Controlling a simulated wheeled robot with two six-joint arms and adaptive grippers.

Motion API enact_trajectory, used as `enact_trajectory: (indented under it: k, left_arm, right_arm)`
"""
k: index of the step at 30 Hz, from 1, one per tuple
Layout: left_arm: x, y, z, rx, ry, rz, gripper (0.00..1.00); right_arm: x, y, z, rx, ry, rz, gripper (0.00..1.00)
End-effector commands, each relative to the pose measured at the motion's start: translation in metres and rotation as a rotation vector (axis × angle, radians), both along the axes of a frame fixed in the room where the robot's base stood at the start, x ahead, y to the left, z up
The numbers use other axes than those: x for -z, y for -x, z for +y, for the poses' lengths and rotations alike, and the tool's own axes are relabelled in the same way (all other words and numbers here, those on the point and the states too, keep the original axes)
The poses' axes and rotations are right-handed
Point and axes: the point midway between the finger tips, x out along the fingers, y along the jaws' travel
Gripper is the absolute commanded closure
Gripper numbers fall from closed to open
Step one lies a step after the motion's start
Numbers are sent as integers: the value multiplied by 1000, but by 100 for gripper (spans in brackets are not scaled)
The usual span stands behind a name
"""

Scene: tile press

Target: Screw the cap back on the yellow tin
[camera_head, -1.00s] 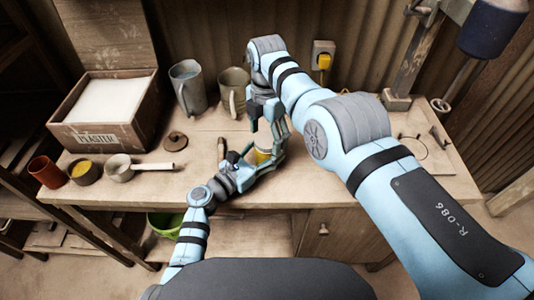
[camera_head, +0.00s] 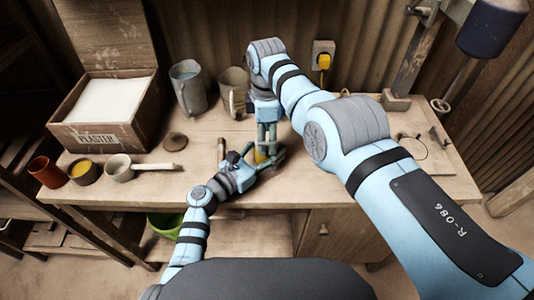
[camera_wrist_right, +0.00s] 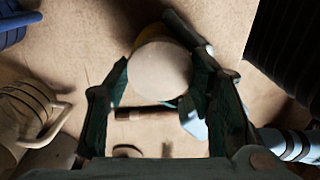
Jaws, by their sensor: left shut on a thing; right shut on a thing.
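The yellow tin (camera_head: 261,155) stands on the bench, mostly hidden by my grippers. My left gripper (camera_head: 259,164) is shut on it low down, from the front. My right gripper (camera_head: 267,143) points straight down over the tin. In the right wrist view a pale round cap (camera_wrist_right: 162,70) lies between the fingers of my right gripper (camera_wrist_right: 160,85), which are shut on it. A sliver of the yellow tin (camera_wrist_right: 150,33) shows under the cap's edge. I cannot tell how far the cap is threaded.
A grey jug (camera_head: 188,88) and a beige jug (camera_head: 234,92) stand close behind. A brown disc (camera_head: 175,140) lies left. A plaster box (camera_head: 100,137), a red cup (camera_head: 46,172), a yellow-filled bowl (camera_head: 83,172) and a handled pan (camera_head: 119,169) are further left. The right bench is fairly clear.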

Motion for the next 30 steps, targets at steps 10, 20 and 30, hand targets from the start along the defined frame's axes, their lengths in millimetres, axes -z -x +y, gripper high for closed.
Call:
enact_trajectory:
  k: [10,20,30]
  left_arm:
    - [0,0,0,0,-1,1,100]
    - [0,0,0,0,-1,1,100]
    - [0,0,0,0,-1,1,100]
  right_arm:
    - [1,0,0,1716,-1,4,84]
    - [2,0,0,2794,-4,3,84]
    - [2,0,0,2790,-5,4,27]
